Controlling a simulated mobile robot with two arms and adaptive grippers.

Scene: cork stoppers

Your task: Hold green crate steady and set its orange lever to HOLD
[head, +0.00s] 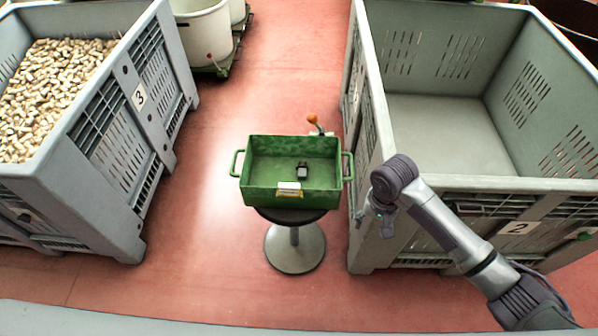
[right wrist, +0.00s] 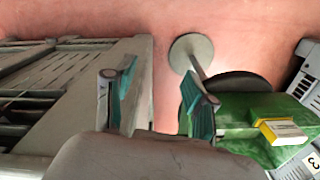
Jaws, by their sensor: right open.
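The green crate (head: 262,193) sits on a small round stool (head: 295,248) in the middle of the head view. It has a loop handle at each end; the right handle (head: 348,166) is clear. The orange lever knob (head: 312,118) stands at the crate's back right, on a short metal stem. The HOLD marking is not readable. My right gripper (head: 384,224) points down to the right of the crate, apart from the handle. In the right wrist view its fingers (right wrist: 161,92) are spread and empty, with the crate (right wrist: 240,108) at the right. My left gripper is out of view.
A large empty grey bin (head: 385,125) stands close at right, beside my right gripper. Another grey bin (head: 120,90), filled with corks, stands at left. Red floor is free between the left bin and the stool.

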